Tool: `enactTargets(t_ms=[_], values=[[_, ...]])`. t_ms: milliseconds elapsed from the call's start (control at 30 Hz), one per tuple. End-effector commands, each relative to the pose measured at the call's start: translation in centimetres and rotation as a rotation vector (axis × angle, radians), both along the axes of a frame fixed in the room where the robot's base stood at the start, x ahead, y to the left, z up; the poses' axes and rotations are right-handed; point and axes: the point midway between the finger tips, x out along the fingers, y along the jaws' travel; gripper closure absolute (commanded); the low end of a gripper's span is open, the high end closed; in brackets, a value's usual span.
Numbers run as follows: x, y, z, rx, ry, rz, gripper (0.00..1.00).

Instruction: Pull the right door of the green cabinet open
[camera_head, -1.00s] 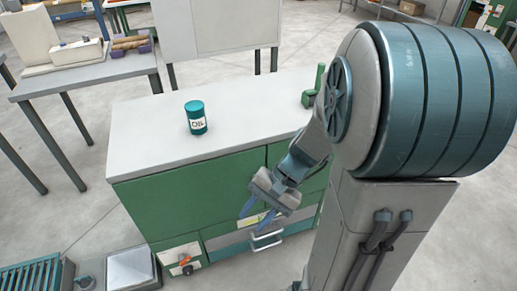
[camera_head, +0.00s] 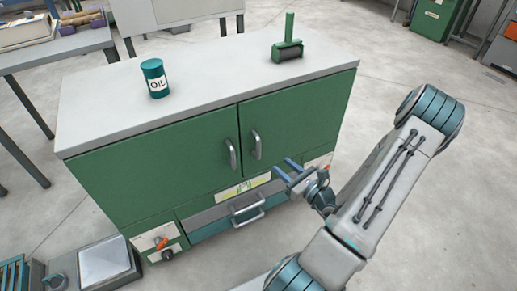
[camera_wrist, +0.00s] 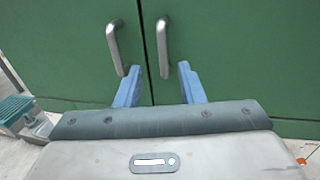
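The green cabinet (camera_head: 165,172) has two shut doors with a seam between them. The right door (camera_head: 300,112) has a grey vertical bar handle (camera_head: 256,144) close to the seam. The left door's handle (camera_head: 232,154) is just left of it. My gripper (camera_head: 283,168) is open and empty, in front of the right door and lower right of its handle in the head view. In the wrist view its blue fingers (camera_wrist: 158,82) point at the doors, apart, with the right handle (camera_wrist: 162,48) ahead between them and the left handle (camera_wrist: 115,48) ahead of the left finger.
Below the doors is a drawer with a bar handle (camera_head: 247,209). An orange knob (camera_head: 161,243) is at the lower left. The floor right of the cabinet is clear.

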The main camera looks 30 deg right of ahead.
Motion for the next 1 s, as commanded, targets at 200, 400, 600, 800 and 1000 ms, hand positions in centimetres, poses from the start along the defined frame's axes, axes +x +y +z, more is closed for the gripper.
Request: enactTargets(t_ms=[200,400,600,800,1000], values=[[2.1,0.3,-0.2,0.007,-0.002,-0.012,0.65],[6.2,1.3,-0.3,0.006,-0.002,-0.010,0.65],[10.1,2.2,-0.3,0.005,-0.001,-0.011,0.65],[12.6,2.8,-0.3,0.006,0.000,-0.012,0.65],[13.3,2.9,-0.2,0.006,0.001,-0.012,0.65]])
